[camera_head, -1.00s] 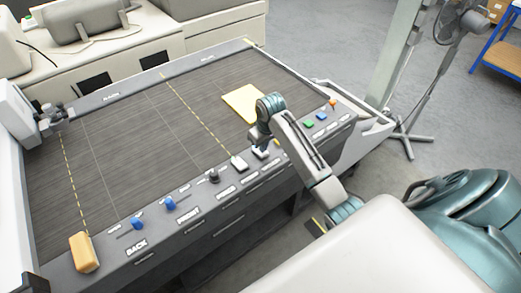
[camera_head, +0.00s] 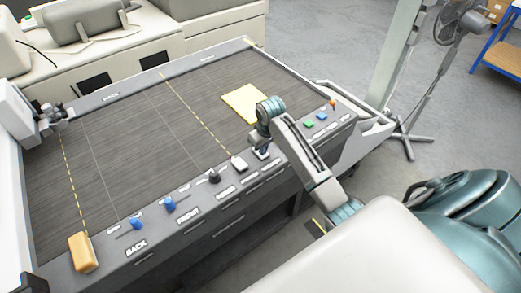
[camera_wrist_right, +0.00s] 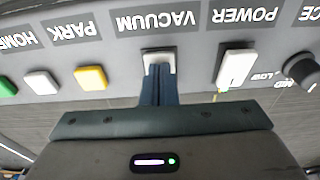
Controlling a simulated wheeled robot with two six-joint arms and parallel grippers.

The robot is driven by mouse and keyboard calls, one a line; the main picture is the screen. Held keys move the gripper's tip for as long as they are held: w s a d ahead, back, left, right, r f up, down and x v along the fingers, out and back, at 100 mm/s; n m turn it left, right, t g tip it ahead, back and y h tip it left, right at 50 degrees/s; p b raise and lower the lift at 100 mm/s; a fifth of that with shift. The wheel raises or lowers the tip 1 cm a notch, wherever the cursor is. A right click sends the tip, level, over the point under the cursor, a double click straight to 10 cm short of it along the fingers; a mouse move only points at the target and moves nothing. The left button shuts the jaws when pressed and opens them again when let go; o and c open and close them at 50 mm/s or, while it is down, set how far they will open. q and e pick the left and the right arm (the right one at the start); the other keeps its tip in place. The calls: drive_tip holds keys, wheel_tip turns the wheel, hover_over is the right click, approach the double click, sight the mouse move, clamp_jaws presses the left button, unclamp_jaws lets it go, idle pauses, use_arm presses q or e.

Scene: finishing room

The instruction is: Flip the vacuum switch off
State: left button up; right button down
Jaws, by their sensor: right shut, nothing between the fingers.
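The vacuum switch is a white rocker on the grey control panel, under the VACUUM label (camera_wrist_right: 157,21). In the right wrist view the switch (camera_wrist_right: 159,55) shows just beyond my fingertips, partly hidden by them. My right gripper (camera_wrist_right: 159,68) is shut and empty, its fingers reaching the face of the switch and seeming to touch it. In the head view my right gripper (camera_head: 263,150) points down at the same spot on the panel, where the fingers cover most of the switch. Which way the rocker is tipped I cannot tell. My left gripper is not in view.
The white POWER switch (camera_wrist_right: 237,68) is beside the vacuum switch. On the other side are a yellow button (camera_wrist_right: 91,78), a white button (camera_wrist_right: 42,82) and a green button (camera_wrist_right: 7,87).

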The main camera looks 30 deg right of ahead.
drive_tip(key=shift+r+p, duration=0.6)
drive_tip(key=shift+r, duration=2.95)
drive_tip(key=shift+f, duration=0.1)
